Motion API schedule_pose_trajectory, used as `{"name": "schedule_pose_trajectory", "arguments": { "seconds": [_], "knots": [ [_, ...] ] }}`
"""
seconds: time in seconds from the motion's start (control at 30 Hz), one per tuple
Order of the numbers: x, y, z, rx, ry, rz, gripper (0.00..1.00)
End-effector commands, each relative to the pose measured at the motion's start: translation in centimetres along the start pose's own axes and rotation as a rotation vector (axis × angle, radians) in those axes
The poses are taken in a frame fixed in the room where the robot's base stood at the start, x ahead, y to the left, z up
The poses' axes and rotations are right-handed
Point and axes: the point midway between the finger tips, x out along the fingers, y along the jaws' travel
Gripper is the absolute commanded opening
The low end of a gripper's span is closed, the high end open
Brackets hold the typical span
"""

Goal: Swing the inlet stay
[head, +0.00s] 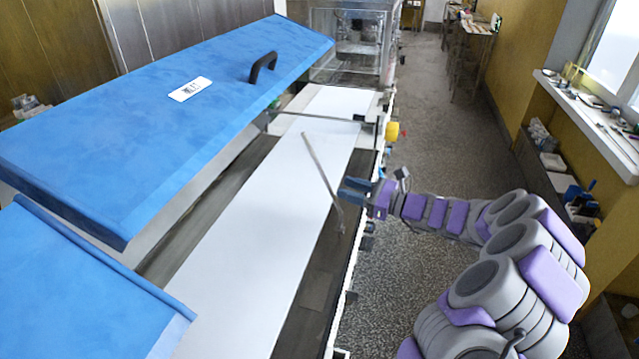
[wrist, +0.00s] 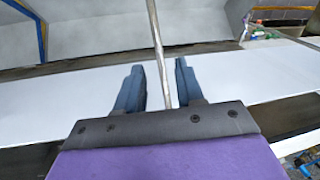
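The inlet stay is a thin grey rod (head: 318,164) slanting over the white belt (head: 250,230), its lower end near the machine's right side rail. My gripper (head: 347,190) reaches in from the right, with its blue fingertips close to the rod's lower part. In the wrist view the rod (wrist: 159,50) runs down into the gap between the fingers of my gripper (wrist: 158,80). The fingers are apart, with space on both sides of the rod. The rod's lower end is hidden behind the gripper body there.
A blue hood (head: 165,115) with a black handle (head: 263,67) stands raised over the belt's left side. Another blue panel (head: 80,290) is at lower left. A yellow knob (head: 392,131) sticks out of the right rail. The speckled floor (head: 440,130) along the right side is clear.

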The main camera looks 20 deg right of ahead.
Motion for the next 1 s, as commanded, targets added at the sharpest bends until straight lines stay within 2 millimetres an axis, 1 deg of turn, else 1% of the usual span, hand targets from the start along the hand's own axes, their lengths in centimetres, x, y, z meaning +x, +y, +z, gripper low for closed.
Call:
{"name": "schedule_pose_trajectory", "arguments": {
  "seconds": [0.03, 0.3, 0.5, 0.67, 0.9, 0.93, 1.0],
  "knots": [
    [1.1, 0.2, -0.2, -0.001, -0.001, 0.005, 0.37],
    [6.1, 0.1, -0.2, -0.001, 0.001, 0.003, 0.37],
    [8.4, 0.1, -0.2, 0.0, 0.0, 0.001, 0.37],
    [9.1, 0.1, -0.1, 0.0, 0.0, 0.001, 0.37],
    [9.1, 0.0, 0.0, 0.0, 0.0, 0.0, 0.37],
    [9.1, 0.0, 0.0, 0.0, 0.0, 0.0, 0.36],
    [9.1, 0.0, 0.0, 0.0, 0.0, 0.0, 0.3]
  ]
}}
